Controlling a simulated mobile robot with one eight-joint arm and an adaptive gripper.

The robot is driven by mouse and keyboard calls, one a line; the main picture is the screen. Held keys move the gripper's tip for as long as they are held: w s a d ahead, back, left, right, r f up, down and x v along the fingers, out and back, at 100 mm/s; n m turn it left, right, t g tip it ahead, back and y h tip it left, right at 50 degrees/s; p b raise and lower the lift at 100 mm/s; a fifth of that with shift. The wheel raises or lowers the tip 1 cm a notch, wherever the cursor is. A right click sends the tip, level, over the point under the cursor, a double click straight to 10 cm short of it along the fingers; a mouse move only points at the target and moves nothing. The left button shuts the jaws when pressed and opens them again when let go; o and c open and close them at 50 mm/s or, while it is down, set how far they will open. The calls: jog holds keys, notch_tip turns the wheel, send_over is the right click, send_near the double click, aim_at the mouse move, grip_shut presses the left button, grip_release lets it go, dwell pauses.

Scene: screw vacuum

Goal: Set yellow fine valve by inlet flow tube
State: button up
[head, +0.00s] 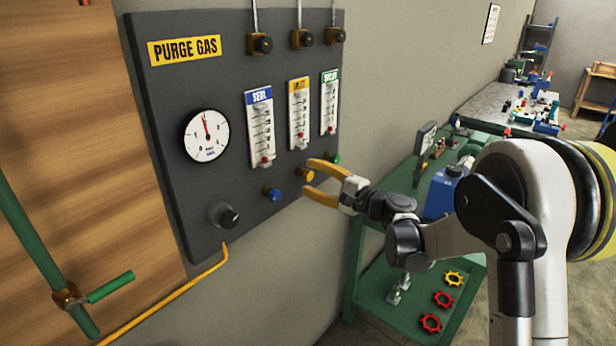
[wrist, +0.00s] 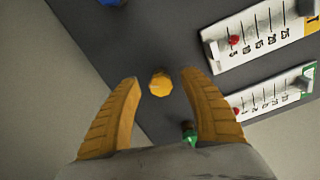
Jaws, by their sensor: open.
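The yellow fine valve knob (head: 307,174) is on the dark purge gas panel, below the yellow-labelled inlet flow tube (head: 298,113). That tube has a red float low in it. My gripper (head: 315,181) is open, with its yellow fingers pointing at the panel around the yellow knob's place. In the wrist view the yellow knob (wrist: 160,84) shows between the fingertips of my gripper (wrist: 160,80), with gaps on both sides. No touch shows. The inlet tube (wrist: 262,35) shows at the upper right of the wrist view, its red float near the low marks.
The blue knob (head: 273,194) is left of the yellow one and the green knob (head: 334,158) is right. In the wrist view the green knob (wrist: 189,134) is close to the right finger. A gauge (head: 206,135) and dark knob (head: 224,215) are further left.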

jog(key=v, duration=1.1)
jog(key=s+n+g+h, duration=0.3)
jog(key=s+n+h, duration=0.35)
jog(key=s, duration=0.85)
jog(key=s+d+f+n+h, duration=0.2)
jog(key=s+d+h, duration=0.2)
jog(key=s+d, duration=0.2)
jog(key=s+d+f+n+h, duration=0.2)
jog(key=s+d, duration=0.4)
jog(key=s, duration=0.4)
jog(key=shift+f+g+h, duration=0.3)
jog(key=shift+g+h, duration=0.1)
jog(key=shift+h, duration=0.45)
